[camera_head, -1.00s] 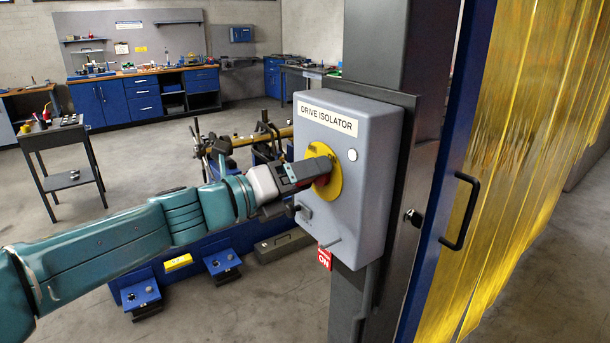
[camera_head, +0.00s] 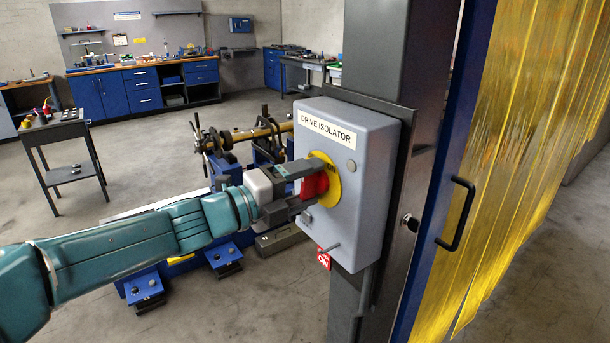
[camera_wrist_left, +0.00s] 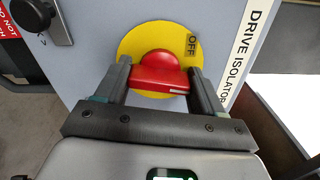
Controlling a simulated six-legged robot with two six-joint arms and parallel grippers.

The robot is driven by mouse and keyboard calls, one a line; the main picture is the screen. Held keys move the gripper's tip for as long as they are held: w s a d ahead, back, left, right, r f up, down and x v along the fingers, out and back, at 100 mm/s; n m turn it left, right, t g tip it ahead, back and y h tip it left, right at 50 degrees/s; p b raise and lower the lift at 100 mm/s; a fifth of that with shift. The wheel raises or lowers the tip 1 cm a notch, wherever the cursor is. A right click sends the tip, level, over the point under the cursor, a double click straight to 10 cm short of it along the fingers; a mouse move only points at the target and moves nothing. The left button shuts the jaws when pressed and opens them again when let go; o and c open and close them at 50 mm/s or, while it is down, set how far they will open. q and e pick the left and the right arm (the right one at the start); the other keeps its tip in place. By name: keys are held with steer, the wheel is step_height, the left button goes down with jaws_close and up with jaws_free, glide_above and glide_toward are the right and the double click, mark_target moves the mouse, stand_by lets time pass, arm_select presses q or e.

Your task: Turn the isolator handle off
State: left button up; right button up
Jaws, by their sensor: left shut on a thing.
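The drive isolator (camera_head: 352,225) is a grey box on a dark post, labelled DRIVE ISOLATOR. Its red handle (camera_head: 314,186) sits on a yellow disc (camera_head: 332,190) on the front face. My left gripper (camera_head: 311,184) is shut on the handle, with one finger on each side. In the left wrist view the red handle (camera_wrist_left: 160,72) shows between the fingertips, and the word OFF is readable on the yellow disc (camera_wrist_left: 135,42) beside it. My right gripper is out of view.
A red tag (camera_head: 323,259) hangs below the box. A blue-framed door with a black handle (camera_head: 457,214) and yellow strip curtain (camera_head: 530,130) stand to the right. The rotor machine (camera_head: 245,140) is behind my arm. A small cart (camera_head: 57,135) stands at left.

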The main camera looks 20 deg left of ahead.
arm_select(q)
steer(key=n+p, duration=0.1)
steer(key=n, duration=0.1)
steer(key=n+p, duration=0.1)
steer(key=n, duration=0.1)
steer(key=n+p, duration=0.1)
steer(key=shift+a+r+n, duration=0.1)
steer(key=shift+r+n, duration=0.15)
steer(key=shift+n, duration=0.15)
steer(key=n+p, duration=0.2)
steer(key=n, duration=0.1)
steer(key=shift+f+n+p, duration=0.2)
steer(key=shift+n+p, duration=0.25)
steer(key=shift+n, duration=0.65)
steer(key=o, duration=1)
steer(key=shift+f, duration=0.1)
steer(key=shift+o, duration=0.2)
